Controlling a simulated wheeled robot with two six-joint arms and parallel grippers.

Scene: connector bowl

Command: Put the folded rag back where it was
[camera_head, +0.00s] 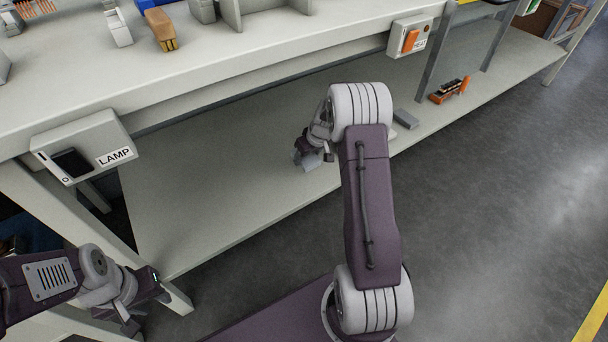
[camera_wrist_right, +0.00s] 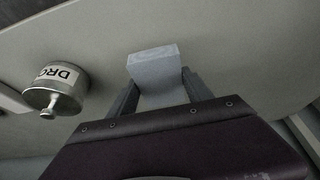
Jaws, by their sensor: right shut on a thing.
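The folded rag (camera_wrist_right: 154,66) is a pale blue-grey block between the two dark fingers of my right gripper (camera_wrist_right: 158,92) in the right wrist view. The gripper is shut on it. In the head view my right gripper (camera_head: 318,148) is over the lower shelf (camera_head: 215,180) of the bench, and a small grey part of the rag (camera_head: 308,164) shows below it. I cannot tell whether the rag touches the shelf. My left gripper (camera_head: 150,287) is at the lower left by a bench leg, away from the rag. Its jaw opening is not clear.
A metal cup-like thing (camera_wrist_right: 54,90) with a partly readable label is left of the rag in the wrist view. A grey block (camera_head: 405,118) and an orange-and-dark item (camera_head: 451,90) lie right on the shelf. A LAMP switch box (camera_head: 84,147) hangs on the bench front.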

